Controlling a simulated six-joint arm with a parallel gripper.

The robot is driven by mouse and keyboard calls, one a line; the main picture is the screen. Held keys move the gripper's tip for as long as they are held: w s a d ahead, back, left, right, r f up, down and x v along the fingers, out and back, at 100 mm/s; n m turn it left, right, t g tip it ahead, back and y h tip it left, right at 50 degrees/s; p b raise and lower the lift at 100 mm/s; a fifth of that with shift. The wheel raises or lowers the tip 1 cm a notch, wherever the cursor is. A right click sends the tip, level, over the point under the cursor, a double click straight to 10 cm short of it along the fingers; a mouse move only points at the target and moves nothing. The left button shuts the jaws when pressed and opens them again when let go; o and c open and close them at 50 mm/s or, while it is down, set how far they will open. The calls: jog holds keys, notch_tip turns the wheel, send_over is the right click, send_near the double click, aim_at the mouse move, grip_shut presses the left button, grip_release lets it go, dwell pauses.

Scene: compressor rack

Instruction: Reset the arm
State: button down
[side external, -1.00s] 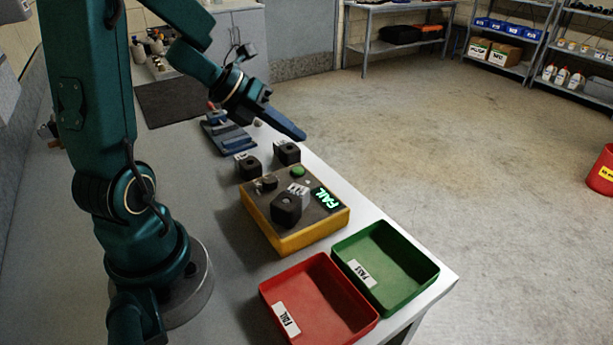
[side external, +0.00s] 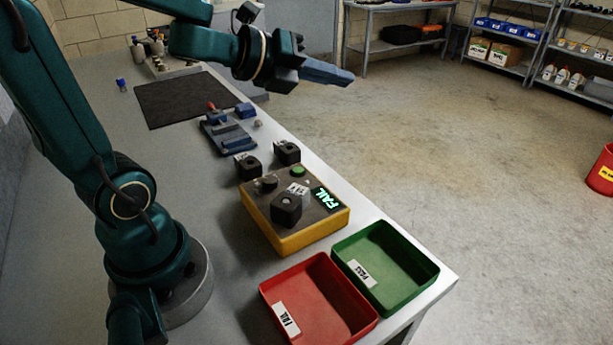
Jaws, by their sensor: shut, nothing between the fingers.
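My gripper (side external: 328,73) is shut and empty. It is raised high above the bench, and its blue fingers point right, past the bench's right edge in the picture. It touches nothing.
A yellow test box (side external: 290,227) with a FAIL display holds a black block (side external: 286,209). Two more black blocks (side external: 287,152) (side external: 247,167) stand behind it. A red FAIL bin (side external: 345,285) and green PASS bin (side external: 405,250) are in front. A blue fixture (side external: 228,137) and dark mat (side external: 180,98) lie farther back.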

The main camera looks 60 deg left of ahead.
jog(key=s+r+n+y, duration=0.3)
jog(key=s+n+y, duration=0.2)
jog(key=n, duration=1)
jog(key=s+d+f+n+g+h, duration=0.1)
jog(key=s+d+f+n+g, duration=0.2)
jog(key=s+f+n+g, duration=0.1)
jog(key=s+d+f+n+g+h, duration=0.2)
jog(key=s+d+f+n+g, duration=0.1)
jog(key=s+f+n, duration=0.3)
jog(key=shift+s+d+n+g+h, duration=0.3)
jog(key=shift+s+n+g, duration=0.3)
jog(key=shift+s+n, duration=0.4)
